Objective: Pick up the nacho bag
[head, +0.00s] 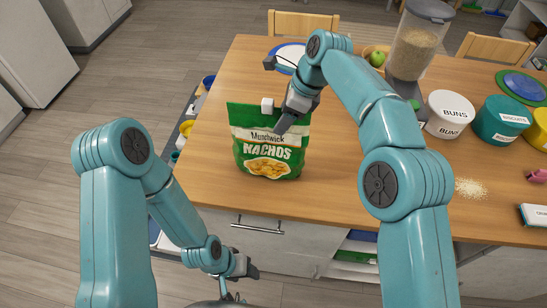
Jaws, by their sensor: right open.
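The nacho bag (268,150), green and white with the label "NACHOS", stands upright near the front left edge of the wooden table. My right gripper (277,95) is open above and beside the bag's upper right part, one dark finger overlapping the bag in the head view. I cannot tell whether it touches the bag. My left gripper (243,272) hangs low in front of the table, below the bag in the picture. Its fingers are small and partly hidden, so its opening is unclear.
A blue-rimmed plate (287,54), a bowl with a green apple (377,58) and a grain dispenser (414,42) stand behind. The buns tub (450,113) and biscuits tub (499,122) are right. Spilled crumbs (468,188) lie front right.

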